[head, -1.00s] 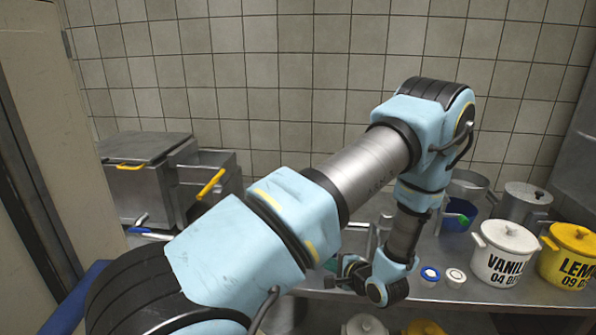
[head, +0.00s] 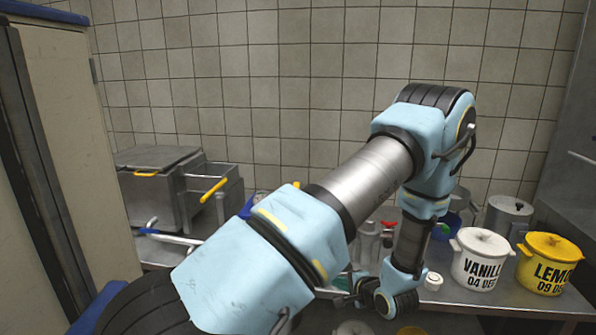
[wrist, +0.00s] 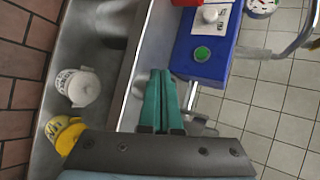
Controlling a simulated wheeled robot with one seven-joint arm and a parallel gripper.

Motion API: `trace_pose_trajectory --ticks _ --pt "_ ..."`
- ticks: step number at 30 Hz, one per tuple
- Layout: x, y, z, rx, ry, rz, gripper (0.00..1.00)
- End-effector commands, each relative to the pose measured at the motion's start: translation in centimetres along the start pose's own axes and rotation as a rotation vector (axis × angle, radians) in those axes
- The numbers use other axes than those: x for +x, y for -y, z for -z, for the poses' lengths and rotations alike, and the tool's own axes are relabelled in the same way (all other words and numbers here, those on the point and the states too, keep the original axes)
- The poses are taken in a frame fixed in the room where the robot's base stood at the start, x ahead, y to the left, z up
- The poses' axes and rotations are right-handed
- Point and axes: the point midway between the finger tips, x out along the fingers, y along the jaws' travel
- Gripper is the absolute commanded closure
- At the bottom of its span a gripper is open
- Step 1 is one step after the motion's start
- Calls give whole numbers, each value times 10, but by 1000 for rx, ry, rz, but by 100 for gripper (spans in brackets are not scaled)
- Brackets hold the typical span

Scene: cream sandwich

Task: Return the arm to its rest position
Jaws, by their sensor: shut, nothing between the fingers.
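My light-blue arm (head: 262,262) reaches across the head view from lower left, bends at a high elbow (head: 435,130) and hangs down at the counter's front. My gripper (head: 348,295) is small and partly hidden at the arm's lower end in the head view. In the wrist view its two green fingers (wrist: 160,82) lie side by side, shut with nothing between them, seen over the tiled floor and the counter edge.
A white pot (head: 480,262) and a yellow pot (head: 548,265) stand on the steel counter (head: 455,298) at right. A metal fryer-like unit (head: 160,190) stands at left, near a tall cabinet (head: 70,150). In the wrist view, a blue box (wrist: 205,60) lies beside the fingers.

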Motion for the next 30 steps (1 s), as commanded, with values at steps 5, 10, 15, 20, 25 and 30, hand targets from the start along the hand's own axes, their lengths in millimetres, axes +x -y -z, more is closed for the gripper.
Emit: trace_pose_trajectory --ticks 5,10,15,20,25,30 --pt "2 17 4 -129 -48 -86 100" --pt "1 37 6 -294 -105 -208 100" --pt "-10 70 -3 -513 -157 -388 100" --pt "-35 105 -36 -742 -157 -606 100" --pt "-73 128 -98 -921 -55 -797 100" --pt "-110 134 -172 -1039 126 -895 100"
